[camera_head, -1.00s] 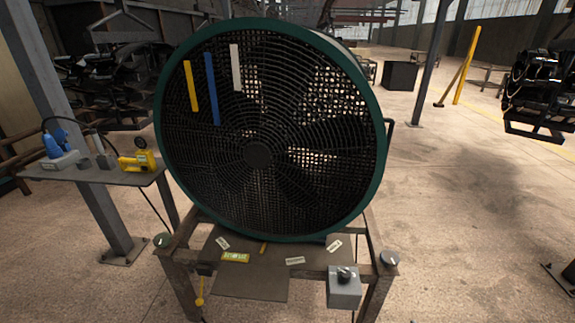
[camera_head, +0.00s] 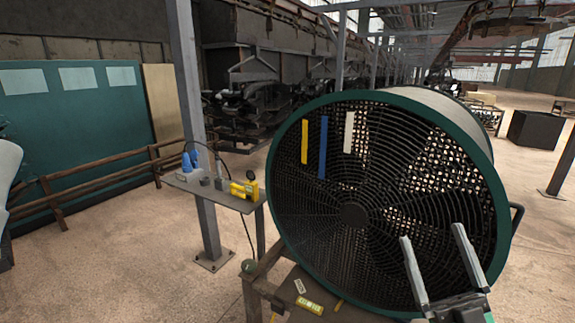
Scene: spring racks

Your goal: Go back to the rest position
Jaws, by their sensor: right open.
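My right gripper (camera_head: 432,236) shows at the lower right of the head view, in front of the large round fan. Its two grey fingers point up and stand apart, with nothing between them. My left gripper is not in view; a pale rounded part, which I cannot identify for sure, shows at the left edge. The fan (camera_head: 354,216) has a green rim and a dark mesh guard. A yellow strip (camera_head: 305,141), a blue strip (camera_head: 323,147) and a white strip (camera_head: 348,132) show on its upper left.
A small side table (camera_head: 222,194) left of the fan holds a blue tool (camera_head: 189,164) and a yellow device (camera_head: 245,188). A grey post (camera_head: 190,110) rises beside it. A wooden railing (camera_head: 100,172) stands at the left. Open floor lies at the lower left.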

